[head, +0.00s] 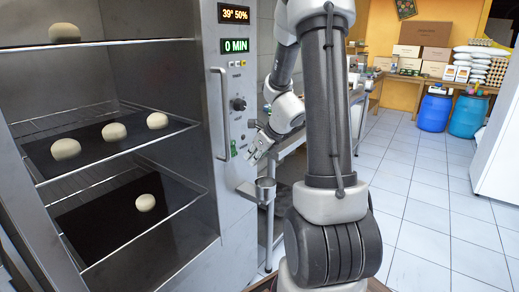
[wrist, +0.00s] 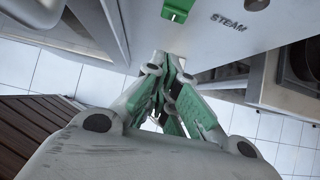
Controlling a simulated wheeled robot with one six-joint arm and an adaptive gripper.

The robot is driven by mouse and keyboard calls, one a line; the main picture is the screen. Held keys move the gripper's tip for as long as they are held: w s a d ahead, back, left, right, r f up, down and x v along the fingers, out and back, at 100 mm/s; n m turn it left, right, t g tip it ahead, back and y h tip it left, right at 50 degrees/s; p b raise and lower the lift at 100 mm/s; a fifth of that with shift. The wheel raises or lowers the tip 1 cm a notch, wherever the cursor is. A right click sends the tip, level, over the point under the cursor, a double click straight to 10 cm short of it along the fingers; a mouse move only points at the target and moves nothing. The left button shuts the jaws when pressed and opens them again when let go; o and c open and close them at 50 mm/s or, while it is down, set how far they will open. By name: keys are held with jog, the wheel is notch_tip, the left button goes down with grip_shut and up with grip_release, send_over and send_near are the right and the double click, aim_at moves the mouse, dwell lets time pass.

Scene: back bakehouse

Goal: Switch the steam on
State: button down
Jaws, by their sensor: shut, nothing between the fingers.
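The steam switch (head: 233,148) is a small green part low on the steel cabinet's control panel, below a black knob (head: 238,104). In the wrist view the green switch (wrist: 177,10) is at the top edge, partly cut off, with the word STEAM printed beside it. Whether it is on or off I cannot tell. My gripper (head: 252,158) is just right of the switch and a little lower, apart from it in the head view. In the wrist view my gripper (wrist: 170,62) has its green and grey fingers shut and empty, pointing towards the panel.
The cabinet is open at the left, with dough balls on black trays (head: 95,220). A vertical handle (head: 222,115) stands out left of the knob. Displays (head: 235,46) read 39° 50% and 0 MIN. A metal cup-like holder (head: 265,190) sits below my gripper.

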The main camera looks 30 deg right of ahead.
aim_at(233, 149)
jog(key=shift+w+a+f, duration=0.15)
jog(key=shift+w+a, duration=0.1)
jog(key=shift+w, duration=0.4)
jog(key=shift+w+a+f, duration=0.15)
jog(key=shift+w+a, duration=0.05)
jog(key=shift+w, duration=0.45)
jog(key=shift+w+a+f, duration=0.15)
jog(key=shift+w+a, duration=0.1)
jog(key=shift+w, duration=0.4)
jog(key=shift+w+a+f, duration=0.15)
jog(key=shift+w+f, duration=0.1)
jog(key=shift+w, duration=0.1)
jog(key=shift+r, duration=0.8)
